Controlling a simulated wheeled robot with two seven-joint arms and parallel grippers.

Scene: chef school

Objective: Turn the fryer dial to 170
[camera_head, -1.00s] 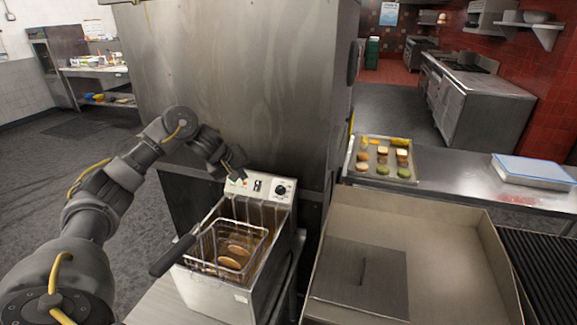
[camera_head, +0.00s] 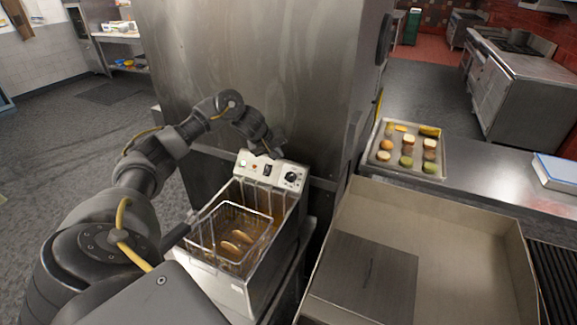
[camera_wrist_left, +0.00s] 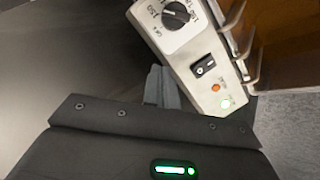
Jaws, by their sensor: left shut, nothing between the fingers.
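The fryer (camera_head: 222,290) stands at the centre of the head view, with a pale control panel (camera_head: 257,168) along its back edge. The black dial (camera_head: 291,177) is at the right end of that panel. In the left wrist view the dial (camera_wrist_left: 175,15) is at the top, with a numbered ring; its pointer reading is too small to tell. My left gripper (camera_head: 277,153) is shut and empty, just behind the panel's top edge, left of the dial and apart from it. Its shut fingers (camera_wrist_left: 160,88) show below the dial in the wrist view. My right gripper is out of view.
A wire basket (camera_head: 212,250) with browned food sits in the fryer. The panel also has a black rocker switch (camera_wrist_left: 203,66) and orange and green lights. A tall metal cabinet (camera_head: 250,70) stands close behind. A tray of food (camera_head: 380,160) lies to the right.

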